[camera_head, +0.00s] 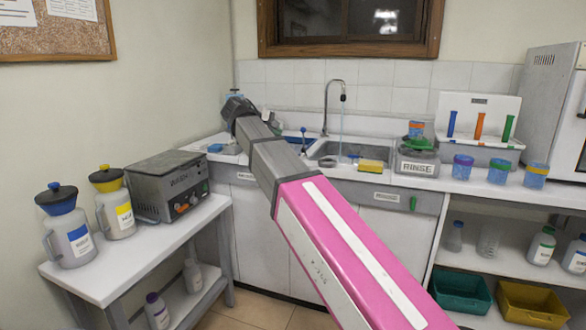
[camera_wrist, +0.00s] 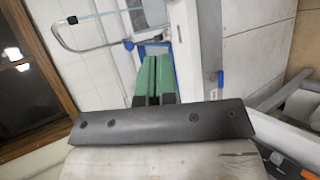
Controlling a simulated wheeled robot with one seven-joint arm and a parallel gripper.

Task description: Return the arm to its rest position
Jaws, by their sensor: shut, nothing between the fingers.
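My arm (camera_head: 330,245), pink with a white stripe and grey end links, reaches from the lower right up and left toward the counter by the sink. Its dark far end shows in front of the wall corner, above the counter's left end. My gripper (camera_wrist: 152,82) shows in the wrist view with its two green fingers side by side, shut and empty. In the head view the fingers cannot be made out clearly. In the wrist view the faucet (camera_wrist: 88,45) appears beyond the fingers, turned on its side.
The sink (camera_head: 345,150) has a tall faucet and a yellow sponge (camera_head: 371,165) beside it. A labelled rinse container (camera_head: 416,165) and several lidded cups stand to the right. A grey device (camera_head: 168,185) and two jugs stand on the left table (camera_head: 120,275). Lower shelves hold bins and bottles.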

